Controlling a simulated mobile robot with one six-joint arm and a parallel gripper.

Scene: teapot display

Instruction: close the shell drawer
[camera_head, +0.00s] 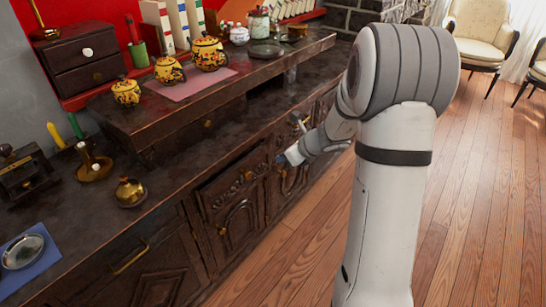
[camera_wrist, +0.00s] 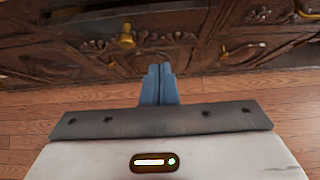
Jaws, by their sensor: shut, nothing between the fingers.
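The dark wooden cabinet front has carved drawers. One carved drawer front (camera_head: 236,186) shows in the head view, left of my gripper. In the wrist view a drawer front with shell-like carving (camera_wrist: 98,45) and a brass knob (camera_wrist: 127,36) lies just beyond and left of my fingertips. I cannot tell which front is the shell drawer, or how far it stands out. My gripper (camera_head: 281,159) is close to the cabinet front. Its blue fingers (camera_wrist: 158,70) are together and empty in the wrist view. Whether they touch the wood is unclear.
The counter above holds yellow teapots (camera_head: 169,70), a brass pot (camera_head: 130,192) and a candle holder (camera_head: 94,168). Another drawer has a brass handle (camera_head: 131,259). The wooden floor (camera_head: 480,190) is clear to the right, with pale chairs (camera_head: 480,32) at the back.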

